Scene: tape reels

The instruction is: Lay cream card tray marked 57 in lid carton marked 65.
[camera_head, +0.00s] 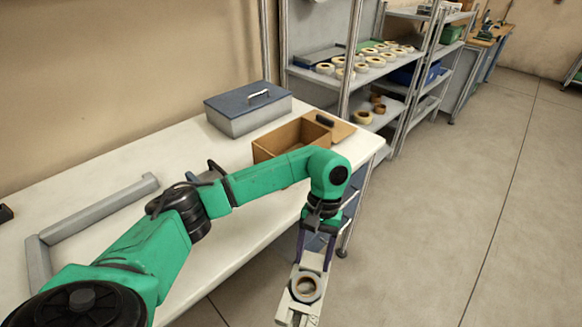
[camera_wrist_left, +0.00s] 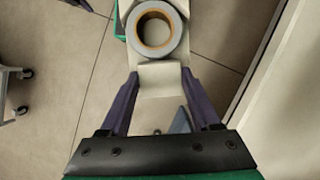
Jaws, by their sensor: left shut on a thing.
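My left gripper (camera_head: 313,258) is shut on the cream card tray (camera_head: 290,309), held in the air over the floor, off the table's front edge. A tape reel with a brown core (camera_head: 305,286) lies in the tray. In the left wrist view, the fingertips (camera_wrist_left: 160,80) close on the near end of the tray (camera_wrist_left: 161,76), with the reel (camera_wrist_left: 153,30) beyond. The brown lid carton (camera_head: 278,143) stands open on the table, behind my forearm, which hides part of it; its flap lies out to the right. I cannot read either mark. My right gripper is not in view.
A grey-blue metal box with a handle (camera_head: 247,108) stands behind the carton on the white table (camera_head: 120,165). A grey angled bar (camera_head: 98,210) lies at the left. A shelf rack (camera_head: 365,72) with several tape reels stands beyond the table. Floor at the right is clear.

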